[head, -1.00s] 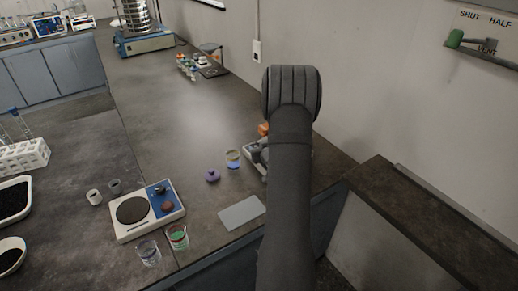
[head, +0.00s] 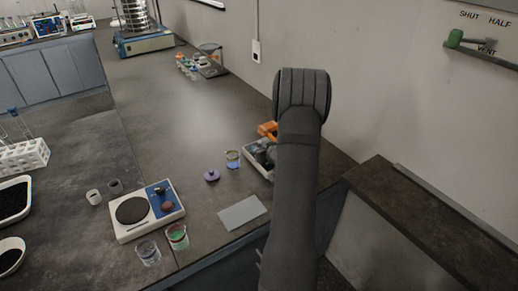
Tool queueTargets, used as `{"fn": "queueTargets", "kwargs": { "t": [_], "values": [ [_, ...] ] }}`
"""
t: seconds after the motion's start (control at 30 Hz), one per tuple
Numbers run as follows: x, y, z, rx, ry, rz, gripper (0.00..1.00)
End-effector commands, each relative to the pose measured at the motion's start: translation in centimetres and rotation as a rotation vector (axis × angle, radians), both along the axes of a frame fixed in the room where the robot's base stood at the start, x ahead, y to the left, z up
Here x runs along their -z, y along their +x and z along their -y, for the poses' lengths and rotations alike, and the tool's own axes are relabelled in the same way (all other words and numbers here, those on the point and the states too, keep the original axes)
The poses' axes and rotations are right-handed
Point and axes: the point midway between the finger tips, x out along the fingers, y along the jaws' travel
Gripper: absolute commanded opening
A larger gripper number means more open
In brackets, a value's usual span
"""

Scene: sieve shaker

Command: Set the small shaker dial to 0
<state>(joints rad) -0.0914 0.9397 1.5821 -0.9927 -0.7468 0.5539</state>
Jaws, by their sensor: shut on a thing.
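The small shaker, a low white-bodied device (head: 254,169), sits on the bench at centre right, mostly covered by my arm. An orange part (head: 266,129) shows at its back. My gripper (head: 263,152), dark grey and partly hidden by my arm, is down at the device. It is shut on the dial. The dial itself, its pointer and its scale are hidden, so I cannot read the setting.
Left of the device are a beaker with blue contents (head: 233,159), a purple-topped item (head: 211,175) and a grey flat plate (head: 242,212). A white hotplate-like unit (head: 125,227) and two beakers stand front left. A wall rises on the right.

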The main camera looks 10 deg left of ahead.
Motion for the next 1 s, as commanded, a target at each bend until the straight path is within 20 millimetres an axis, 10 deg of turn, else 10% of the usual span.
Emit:
{"fn": "queueTargets", "kwargs": {
  "t": [0.5,0.53,0.6,1.0],
  "values": [
    [-0.08,0.03,0.0,-0.048,-0.001,0.001,0.04],
    [-0.08,0.03,0.0,-0.048,-0.001,0.001,0.33],
    [-0.07,0.03,0.0,-0.048,-0.001,0.001,0.46],
    [-0.32,-0.32,0.51,-0.045,-0.001,0.001,0.48]
  ]
}}
